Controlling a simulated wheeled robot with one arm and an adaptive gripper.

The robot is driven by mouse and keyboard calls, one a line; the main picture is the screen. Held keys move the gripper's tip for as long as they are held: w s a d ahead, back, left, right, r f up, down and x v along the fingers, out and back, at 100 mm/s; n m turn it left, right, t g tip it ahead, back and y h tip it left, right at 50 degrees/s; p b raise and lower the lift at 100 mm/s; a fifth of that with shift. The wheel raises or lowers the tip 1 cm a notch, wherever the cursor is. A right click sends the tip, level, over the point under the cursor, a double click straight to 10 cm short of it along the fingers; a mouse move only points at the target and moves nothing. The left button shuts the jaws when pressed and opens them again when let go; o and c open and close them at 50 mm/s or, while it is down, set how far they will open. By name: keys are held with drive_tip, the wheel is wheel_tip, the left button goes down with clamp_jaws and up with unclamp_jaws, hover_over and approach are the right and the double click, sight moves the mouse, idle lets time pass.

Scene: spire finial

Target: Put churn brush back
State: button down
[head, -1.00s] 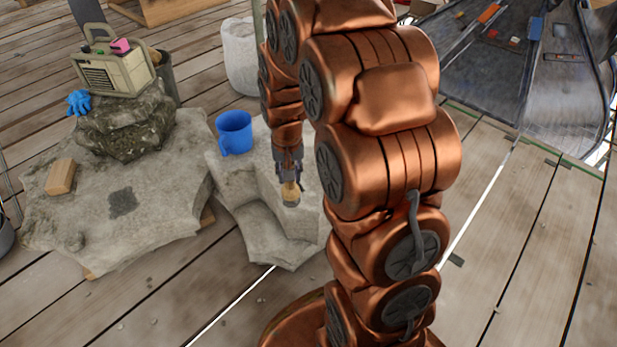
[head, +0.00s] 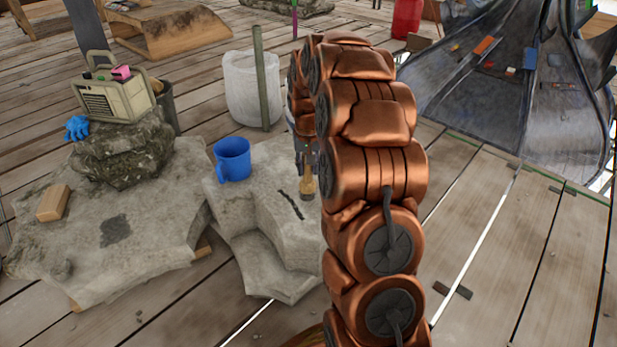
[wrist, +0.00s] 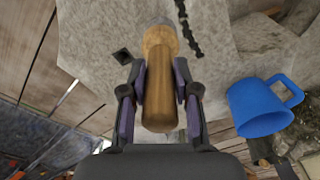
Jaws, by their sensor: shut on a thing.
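My gripper (head: 307,158) is shut on the churn brush (head: 309,186), a small wooden tool with a tan head, above or beside the right part of a pale stone block (head: 255,215). In the wrist view, my gripper (wrist: 159,68) has its fingers on both sides of the brown wooden handle (wrist: 159,108). The tan head of the brush lies beyond the fingertips, over the grey stone. Whether the head touches the stone cannot be told. My arm hides part of the block in the head view.
A blue mug (head: 233,158) stands on the block, left of my gripper; it shows right in the wrist view (wrist: 260,106). A dark jagged strip (head: 289,205) lies on the block. A radio (head: 115,92), blue glove (head: 77,127) and tan block (head: 53,203) are left. A white bucket (head: 253,90) stands behind.

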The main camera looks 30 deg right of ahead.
sight(309, 174)
drive_tip(key=shift+w+d, duration=0.35)
drive_tip(key=shift+d, duration=0.05)
drive_tip(key=shift+f+b, duration=1.2)
drive_tip(key=shift+f, duration=0.65)
drive_tip(key=shift+r, duration=0.1)
drive_tip(key=c, duration=0.9)
unclamp_jaws()
drive_tip(key=shift+o, duration=0.2)
